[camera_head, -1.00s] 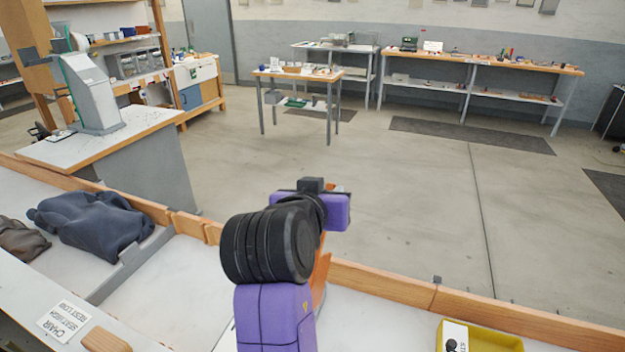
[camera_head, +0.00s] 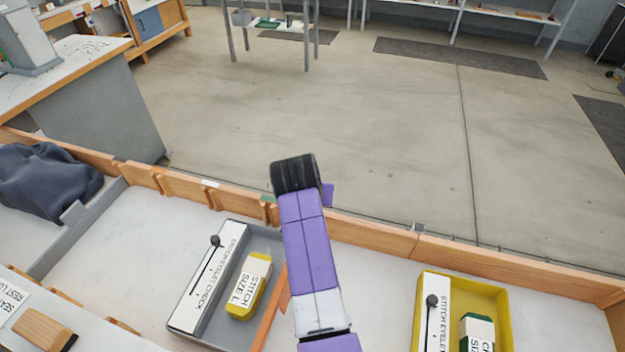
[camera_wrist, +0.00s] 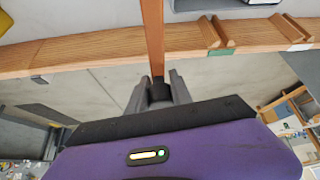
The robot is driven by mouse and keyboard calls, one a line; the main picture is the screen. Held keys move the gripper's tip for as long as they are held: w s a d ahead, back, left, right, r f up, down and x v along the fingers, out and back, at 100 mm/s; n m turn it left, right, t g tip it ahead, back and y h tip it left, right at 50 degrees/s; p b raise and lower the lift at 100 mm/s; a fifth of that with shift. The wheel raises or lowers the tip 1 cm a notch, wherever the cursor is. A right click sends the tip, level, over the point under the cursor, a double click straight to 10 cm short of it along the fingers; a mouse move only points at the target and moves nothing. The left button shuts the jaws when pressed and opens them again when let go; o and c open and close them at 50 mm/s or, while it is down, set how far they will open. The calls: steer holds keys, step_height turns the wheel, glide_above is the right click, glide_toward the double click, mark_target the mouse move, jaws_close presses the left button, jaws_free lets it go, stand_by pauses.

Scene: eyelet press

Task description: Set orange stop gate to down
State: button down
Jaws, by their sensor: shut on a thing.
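The orange stop gate (camera_head: 270,322) shows in the head view as a slim orange bar running up beside my purple arm, which hides part of it. In the wrist view the orange bar (camera_wrist: 152,35) comes down from the top middle to a dark end piece (camera_wrist: 160,82) between my fingers. My gripper (camera_wrist: 159,80) is shut on that end, by the wooden rail. The head view hides my fingertips behind the arm.
A grey tray (camera_head: 262,240) holds a yellow block labelled STITCH SIZE L (camera_head: 249,286). A yellow tray (camera_head: 505,320) stands at the right. A wooden rail (camera_head: 375,238) runs along the bench's far edge, with open floor beyond. A dark cloth (camera_head: 45,180) lies left.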

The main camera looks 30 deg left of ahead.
step_height(320, 180, down, 3)
steer(key=shift+s+f+b, duration=0.15)
steer(key=shift+b, duration=0.2)
steer(key=shift+f, duration=0.4)
steer(key=shift+s+f, duration=0.1)
steer(key=c, duration=1.1)
jaws_free()
steer(key=shift+c, duration=0.2)
steer(key=shift+w+r, duration=0.2)
steer(key=shift+r, duration=0.05)
steer(key=shift+s+r, duration=0.1)
steer(key=shift+r, duration=0.15)
steer(key=v, duration=0.7)
steer(key=shift+s, duration=0.15)
